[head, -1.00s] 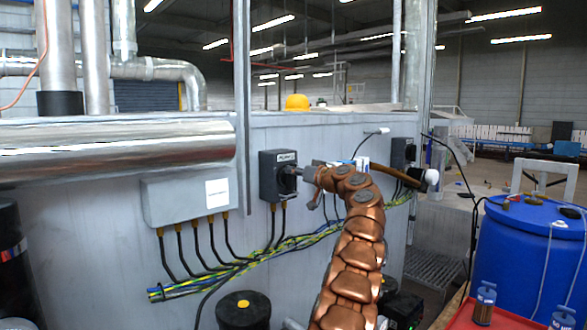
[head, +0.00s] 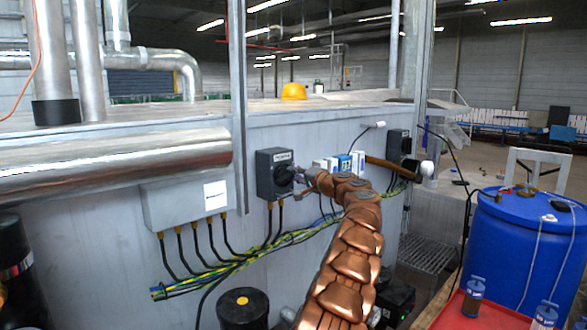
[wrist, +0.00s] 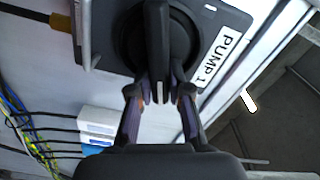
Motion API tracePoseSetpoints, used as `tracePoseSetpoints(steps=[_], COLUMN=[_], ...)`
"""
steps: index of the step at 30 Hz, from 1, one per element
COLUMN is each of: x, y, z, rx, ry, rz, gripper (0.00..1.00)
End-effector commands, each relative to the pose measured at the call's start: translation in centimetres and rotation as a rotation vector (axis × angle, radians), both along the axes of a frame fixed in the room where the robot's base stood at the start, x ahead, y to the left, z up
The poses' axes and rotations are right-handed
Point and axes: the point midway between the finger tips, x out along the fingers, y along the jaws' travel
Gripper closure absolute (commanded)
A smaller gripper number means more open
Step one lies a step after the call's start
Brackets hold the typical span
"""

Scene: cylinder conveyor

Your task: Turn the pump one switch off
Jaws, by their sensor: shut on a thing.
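The pump one switch (head: 268,182) is a dark grey box on the pale metal wall, with a white label on top. In the wrist view its label (wrist: 224,57) reads PUMP 1. Its black rotary knob (wrist: 157,45) has a raised bar handle, which points along the picture's vertical there. My gripper (wrist: 160,92) is shut on the near end of this handle, one finger on each side. In the head view my gripper (head: 300,176) meets the front of the switch, and its fingers partly hide the knob.
A second dark switch box (head: 398,145) is on the wall further right. A grey junction box (head: 180,205) with several cables is at left. White and blue modules (head: 340,164) sit behind my arm. A blue barrel (head: 525,250) and a red tray (head: 455,312) are at right.

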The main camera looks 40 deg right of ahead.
Motion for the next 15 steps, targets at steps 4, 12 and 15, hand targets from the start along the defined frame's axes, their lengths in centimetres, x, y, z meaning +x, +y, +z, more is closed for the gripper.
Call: tracePoseSetpoints(steps=[4, 12, 15], x=[-0.06, -0.07, -0.08], y=[-0.17, -0.21, -0.22], z=[0.01, -0.46, -0.54], rx=[0.123, 0.282, 0.318], ry=[-0.003, -0.007, -0.009], rz=[-0.002, -0.002, -0.002], gripper=[1.0, 1.0, 1.0])
